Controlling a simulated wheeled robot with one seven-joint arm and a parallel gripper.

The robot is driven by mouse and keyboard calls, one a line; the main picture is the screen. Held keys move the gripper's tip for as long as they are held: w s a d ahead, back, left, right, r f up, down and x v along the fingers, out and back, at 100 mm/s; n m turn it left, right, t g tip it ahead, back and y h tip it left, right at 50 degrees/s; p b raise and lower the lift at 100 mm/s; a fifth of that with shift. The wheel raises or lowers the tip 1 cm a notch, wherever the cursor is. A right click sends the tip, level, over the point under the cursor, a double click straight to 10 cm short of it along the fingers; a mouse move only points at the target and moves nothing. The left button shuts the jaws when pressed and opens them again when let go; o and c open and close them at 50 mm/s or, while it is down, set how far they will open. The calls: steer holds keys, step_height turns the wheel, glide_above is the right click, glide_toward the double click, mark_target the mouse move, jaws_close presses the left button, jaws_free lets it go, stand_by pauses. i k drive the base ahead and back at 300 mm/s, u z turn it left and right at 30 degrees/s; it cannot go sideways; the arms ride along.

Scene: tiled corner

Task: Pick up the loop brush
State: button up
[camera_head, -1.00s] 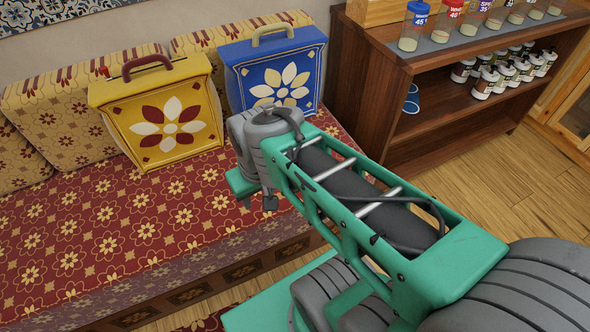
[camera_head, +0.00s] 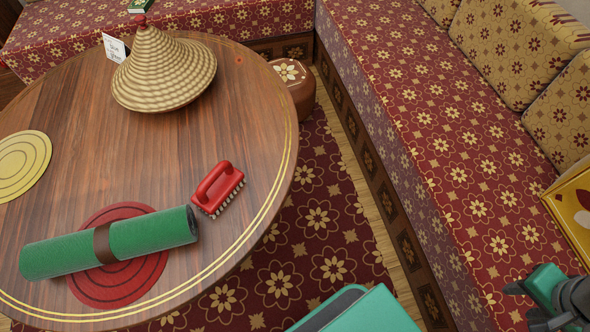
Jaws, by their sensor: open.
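The loop brush (camera_head: 217,190) is red with a looped handle on top and pale bristles below. It stands bristles down on the round wooden table (camera_head: 60,115), near the table's right edge. My gripper (camera_head: 524,303) shows only in part at the lower right corner, with dark fingers beside a green arm part. It is open, with nothing seen between the fingers. It is far to the right of the brush, over the bench side and apart from the table.
A rolled green mat (camera_head: 150,232) lies across a red round placemat (camera_head: 115,290), just left of the brush. A woven cone lid (camera_head: 165,70) stands behind. A yellow placemat (camera_head: 20,165) lies left. A patterned bench (camera_head: 420,130) runs along the right. Patterned rug (camera_head: 315,215) lies between.

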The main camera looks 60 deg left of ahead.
mark_target(219, 184)
steer(key=u, duration=2.45)
steer(key=k, duration=1.25)
steer(key=z, duration=0.35)
steer(key=i, duration=1)
steer(key=u, duration=1.2)
steer(key=i, duration=0.8)
steer(key=u, duration=0.75)
